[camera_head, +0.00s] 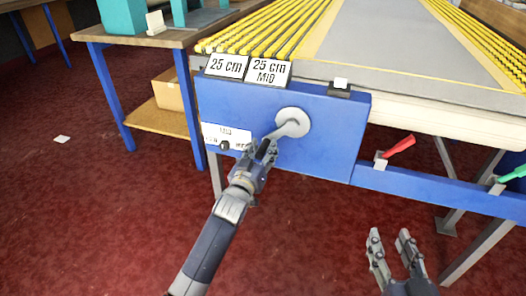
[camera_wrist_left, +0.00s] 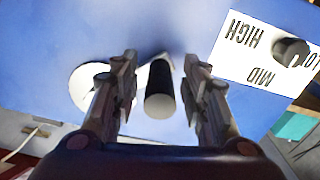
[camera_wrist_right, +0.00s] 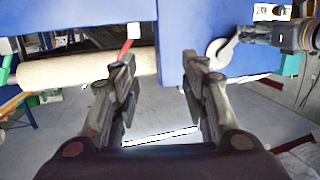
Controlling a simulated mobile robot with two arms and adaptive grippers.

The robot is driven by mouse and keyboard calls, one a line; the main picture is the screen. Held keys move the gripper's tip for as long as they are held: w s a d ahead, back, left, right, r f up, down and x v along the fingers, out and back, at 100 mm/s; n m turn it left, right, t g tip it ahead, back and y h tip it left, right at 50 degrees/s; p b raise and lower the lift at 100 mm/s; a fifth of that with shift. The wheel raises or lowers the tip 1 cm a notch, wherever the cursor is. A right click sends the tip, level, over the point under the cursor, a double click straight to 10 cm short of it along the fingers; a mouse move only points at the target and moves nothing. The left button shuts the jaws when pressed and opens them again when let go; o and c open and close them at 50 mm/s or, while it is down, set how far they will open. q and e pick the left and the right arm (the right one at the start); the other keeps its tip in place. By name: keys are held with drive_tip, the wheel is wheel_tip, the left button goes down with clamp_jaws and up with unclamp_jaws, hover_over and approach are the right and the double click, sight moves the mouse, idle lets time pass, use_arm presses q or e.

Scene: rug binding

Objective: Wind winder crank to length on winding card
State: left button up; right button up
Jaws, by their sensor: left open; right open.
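The winder crank (camera_head: 294,121) has a pale grey disc on the blue panel (camera_head: 330,135), and its arm points down-left. My left gripper (camera_head: 265,150) is at the arm's end; in the left wrist view the black crank handle (camera_wrist_left: 160,88) stands between the open fingers, with gaps on both sides. The crank also shows in the right wrist view (camera_wrist_right: 222,50). Two cards stand above the panel, one reading "25 cm" (camera_head: 227,66) and one "25 cm MID" (camera_head: 268,71). My right gripper (camera_head: 392,252) is open and empty, low in front of the table.
A HIGH/MID/LO label with a black knob (camera_wrist_left: 291,52) is left of the crank in the head view. A red lever (camera_head: 399,147) and a green lever (camera_head: 512,174) sit on the blue rail. Yellow rods (camera_head: 270,32) lie on the table. Red carpet is open at left.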

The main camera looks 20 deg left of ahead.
use_arm(q)
drive_tip(key=shift+w, duration=0.2)
use_arm(e)
drive_tip(key=shift+r, duration=0.25)
use_arm(q)
clamp_jaws()
drive_tip(key=shift+a+r+m+p, duration=0.45)
drive_tip(key=shift+m+p, duration=0.15)
drive_tip(key=shift+p, duration=0.4)
use_arm(e)
drive_tip(key=s+d+f+g+h, duration=0.1)
drive_tip(key=s+f+g, duration=0.3)
drive_tip(key=f, duration=0.4)
drive_tip(key=shift+s+d+f+g, duration=0.15)
drive_tip(key=shift+d+f+g, duration=0.1)
drive_tip(key=shift+d+g, duration=0.35)
